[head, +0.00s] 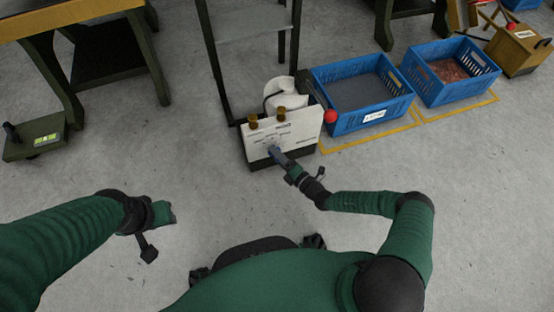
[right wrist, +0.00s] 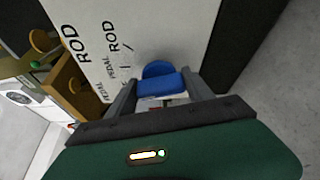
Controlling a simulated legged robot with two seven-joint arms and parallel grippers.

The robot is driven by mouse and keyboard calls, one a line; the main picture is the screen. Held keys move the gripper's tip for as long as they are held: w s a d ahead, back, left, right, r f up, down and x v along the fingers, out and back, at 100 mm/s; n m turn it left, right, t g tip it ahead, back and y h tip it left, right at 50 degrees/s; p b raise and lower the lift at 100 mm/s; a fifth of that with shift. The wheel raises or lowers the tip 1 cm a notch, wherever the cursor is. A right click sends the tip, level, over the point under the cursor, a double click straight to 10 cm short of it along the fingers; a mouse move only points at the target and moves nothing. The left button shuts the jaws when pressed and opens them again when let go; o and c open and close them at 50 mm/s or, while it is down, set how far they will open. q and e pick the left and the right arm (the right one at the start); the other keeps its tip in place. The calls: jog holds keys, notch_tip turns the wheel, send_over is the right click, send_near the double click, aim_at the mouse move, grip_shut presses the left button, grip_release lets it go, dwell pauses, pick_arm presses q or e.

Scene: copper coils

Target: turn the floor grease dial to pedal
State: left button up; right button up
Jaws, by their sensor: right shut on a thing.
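The blue dial (right wrist: 160,76) sits on the white front panel (head: 303,127) of the floor grease unit. The panel carries printed words including ROD and a smaller PEDAL, with short tick marks near the dial. My right gripper (head: 275,152) reaches the panel's lower middle, and its two fingers stand on either side of the dial, shut on it. In the head view the gripper hides most of the dial. Which mark the dial points at cannot be told. My left gripper (head: 166,212) is low over the floor, away from the unit; its fingers are too unclear to judge.
Two brass-coloured knobs (head: 253,121) top the panel. A red ball (head: 331,116) is at its right. Blue crates (head: 343,120) stand on yellow floor markings behind right. A dark green box (head: 36,137) lies at left by a workbench. The floor before the unit is clear.

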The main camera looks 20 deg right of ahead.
jog(key=shift+d+f+m+t+b, duration=0.2)
jog(key=shift+f+m+t+b, duration=0.1)
jog(key=shift+m+b, duration=0.7)
jog(key=o, duration=1.4)
jog(key=shift+c, duration=0.2)
jog(key=shift+r, duration=0.1)
jog(key=shift+s, duration=0.1)
